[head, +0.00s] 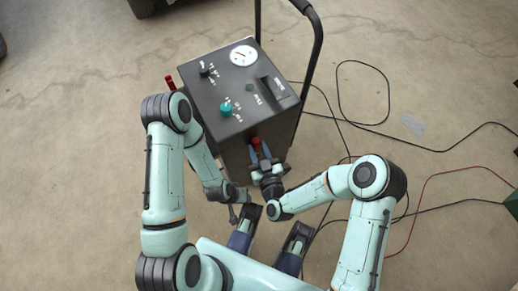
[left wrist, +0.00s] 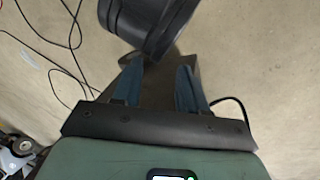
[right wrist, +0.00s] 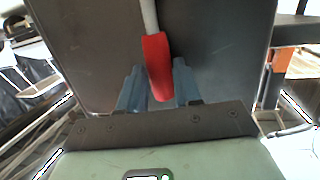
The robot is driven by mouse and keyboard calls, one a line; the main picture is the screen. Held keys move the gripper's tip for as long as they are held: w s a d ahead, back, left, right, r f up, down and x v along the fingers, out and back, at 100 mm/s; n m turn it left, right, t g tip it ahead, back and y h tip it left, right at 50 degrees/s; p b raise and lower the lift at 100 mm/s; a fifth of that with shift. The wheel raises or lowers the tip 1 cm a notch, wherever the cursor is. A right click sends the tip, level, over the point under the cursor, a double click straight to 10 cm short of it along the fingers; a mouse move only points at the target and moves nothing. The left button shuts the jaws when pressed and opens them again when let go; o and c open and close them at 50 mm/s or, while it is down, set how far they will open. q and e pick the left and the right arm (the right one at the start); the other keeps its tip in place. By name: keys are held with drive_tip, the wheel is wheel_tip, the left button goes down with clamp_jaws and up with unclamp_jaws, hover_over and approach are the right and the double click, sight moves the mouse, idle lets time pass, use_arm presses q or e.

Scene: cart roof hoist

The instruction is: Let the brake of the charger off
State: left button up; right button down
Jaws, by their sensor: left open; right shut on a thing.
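The charger (head: 213,86) is a dark grey box with a round gauge, a black knob and a green knob on its top. A lever with a red grip (head: 256,143) stands at its near side. My right gripper (head: 261,160) is shut on that red grip. In the right wrist view the red grip (right wrist: 158,68) on its pale rod sits between the blue fingers (right wrist: 158,88), in front of the charger's dark face. My left gripper (left wrist: 157,85) is open with nothing between its fingers; in the head view it is low in front of the charger and hard to make out.
A black push handle (head: 317,42) rises at the charger's far right. A small red part (head: 170,83) sticks out at its left side. Black cables (head: 385,103) and a red cable (head: 424,190) lie on the floor to the right. The floor at left is clear.

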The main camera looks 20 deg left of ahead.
drive_tip(key=c, duration=0.8)
unclamp_jaws()
drive_tip(key=shift+s, duration=0.15)
use_arm(q)
drive_tip(key=s+d+r+g+p, duration=0.1)
drive_tip(key=s+d+r+p, duration=0.1)
drive_tip(key=s+r+p, duration=0.1)
drive_tip(key=shift+s+d+r+g+h, duration=0.25)
drive_tip(key=shift+s+r+g+h, duration=0.2)
drive_tip(key=shift+s, duration=0.6)
use_arm(e)
drive_tip(key=v, duration=1.3)
drive_tip(key=shift+s+d, duration=0.1)
